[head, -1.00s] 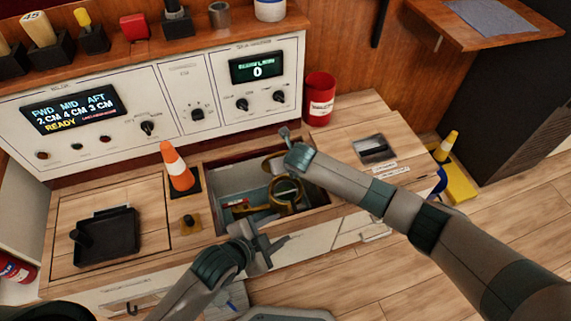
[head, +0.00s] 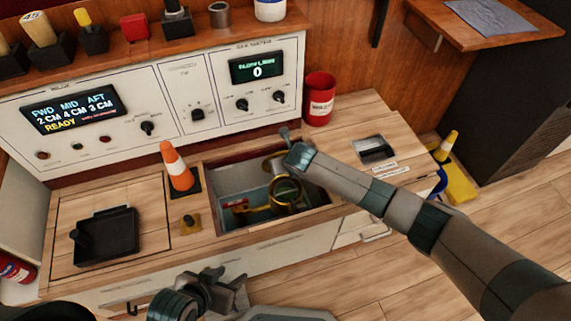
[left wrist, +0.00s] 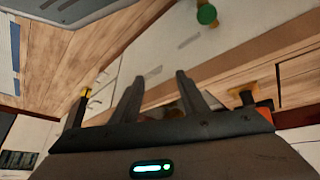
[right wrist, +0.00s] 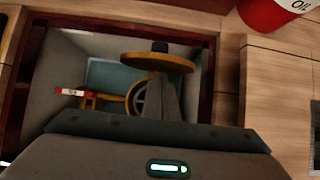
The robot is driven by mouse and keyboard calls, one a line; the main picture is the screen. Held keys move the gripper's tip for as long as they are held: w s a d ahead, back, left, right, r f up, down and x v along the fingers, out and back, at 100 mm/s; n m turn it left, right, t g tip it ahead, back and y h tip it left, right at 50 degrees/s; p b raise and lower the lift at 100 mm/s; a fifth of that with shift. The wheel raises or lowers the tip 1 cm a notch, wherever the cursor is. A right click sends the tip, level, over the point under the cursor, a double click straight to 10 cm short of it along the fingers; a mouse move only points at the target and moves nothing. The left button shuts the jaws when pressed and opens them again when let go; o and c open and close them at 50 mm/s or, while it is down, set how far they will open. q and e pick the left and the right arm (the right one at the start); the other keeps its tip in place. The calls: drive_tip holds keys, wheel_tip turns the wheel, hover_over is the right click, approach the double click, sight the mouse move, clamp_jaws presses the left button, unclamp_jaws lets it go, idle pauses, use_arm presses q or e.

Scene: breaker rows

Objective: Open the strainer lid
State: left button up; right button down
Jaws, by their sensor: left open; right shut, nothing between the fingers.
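In the right wrist view, a brass disc with a dark knob (right wrist: 158,62), which looks like the lid, is seen nearly edge-on. The strainer's round body (right wrist: 137,97) shows below it, partly hidden by my fingers. My right gripper (right wrist: 165,98) is shut and empty, close to the disc; I cannot tell if they touch. My left gripper (head: 222,285) is open and empty, in front of the cabinet and apart from the strainer; its fingers show in the left wrist view (left wrist: 158,95).
A red-handled valve (right wrist: 70,91) sits left of the strainer in the recess. An orange cone (head: 176,168) and a small yellow-based knob (head: 189,223) stand left of the opening. A black tray (head: 105,235) lies further left. A red can (head: 319,100) stands behind on the right.

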drive_tip(key=shift+r, duration=0.1)
use_arm(q)
drive_tip(key=shift+s+a+f+g+p, duration=0.1)
drive_tip(key=shift+s+a+g+p, duration=0.25)
drive_tip(key=shift+a+g+p, duration=0.15)
use_arm(e)
drive_tip(key=w, duration=0.1)
drive_tip(key=w+a, duration=0.1)
drive_tip(key=shift+w+r, duration=0.35)
drive_tip(key=shift+r, duration=0.15)
use_arm(q)
drive_tip(key=shift+s+a+g+y+p, duration=0.4)
drive_tip(key=shift+s+a+p, duration=0.15)
drive_tip(key=shift+a, duration=0.25)
drive_tip(key=shift+s+a+g+y+p, duration=0.4)
drive_tip(key=shift+s+a+p, duration=0.15)
drive_tip(key=shift+a, duration=0.25)
drive_tip(key=shift+s+a+g+y+p, duration=0.35)
drive_tip(key=shift+s+a+p, duration=0.2)
drive_tip(key=shift+a, duration=0.25)
use_arm(e)
drive_tip(key=v, duration=1.7)
use_arm(q)
drive_tip(key=shift+w+d, duration=0.15)
use_arm(e)
drive_tip(key=shift+r, duration=0.1)
